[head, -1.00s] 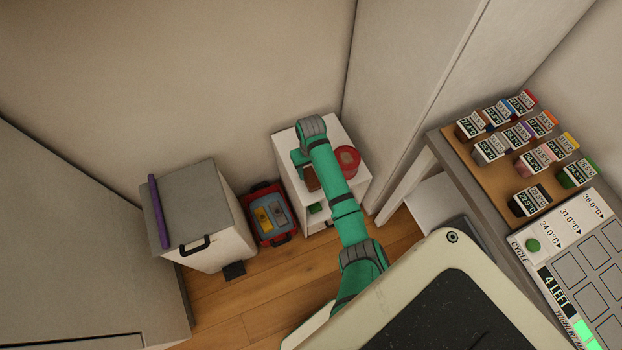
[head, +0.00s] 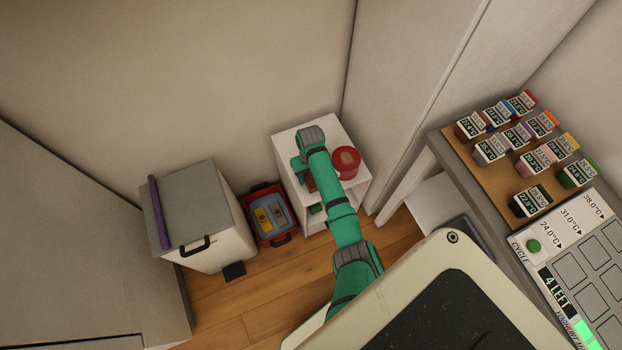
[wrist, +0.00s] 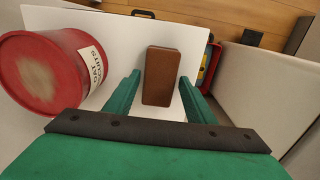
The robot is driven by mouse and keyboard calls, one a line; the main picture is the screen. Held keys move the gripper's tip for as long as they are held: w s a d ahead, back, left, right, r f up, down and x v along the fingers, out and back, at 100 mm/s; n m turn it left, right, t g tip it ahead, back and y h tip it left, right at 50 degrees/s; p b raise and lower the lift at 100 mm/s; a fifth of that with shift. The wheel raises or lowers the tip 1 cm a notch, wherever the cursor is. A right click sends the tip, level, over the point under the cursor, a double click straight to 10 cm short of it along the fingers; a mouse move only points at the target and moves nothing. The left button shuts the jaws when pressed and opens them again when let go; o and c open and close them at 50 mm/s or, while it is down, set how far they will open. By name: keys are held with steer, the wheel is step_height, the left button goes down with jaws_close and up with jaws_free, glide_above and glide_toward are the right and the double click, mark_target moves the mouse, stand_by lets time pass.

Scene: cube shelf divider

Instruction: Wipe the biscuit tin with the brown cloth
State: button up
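The biscuit tin (wrist: 45,70) is a red cylinder with a white "Oat Biscuits" label and a pale smudge on its lid. It stands on the white shelf top, left of my gripper in the wrist view and right of it in the head view (head: 346,161). The brown cloth (wrist: 160,62) is a folded, block-like rectangle on the same top. My gripper (wrist: 160,77) is open, with one finger on each side of the cloth and a gap to each. In the head view my arm hides most of the cloth.
The white shelf unit (head: 351,192) stands against the wall. Left of it on the floor are a red crate (head: 283,239) and a white bin with a grey lid (head: 192,197). A counter with several small labelled boxes (head: 525,163) is at the right.

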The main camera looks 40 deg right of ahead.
steer(key=shift+s+d, duration=0.1)
steer(key=c, duration=1)
steer(key=shift+o, duration=0.2)
steer(key=shift+r, duration=2.5)
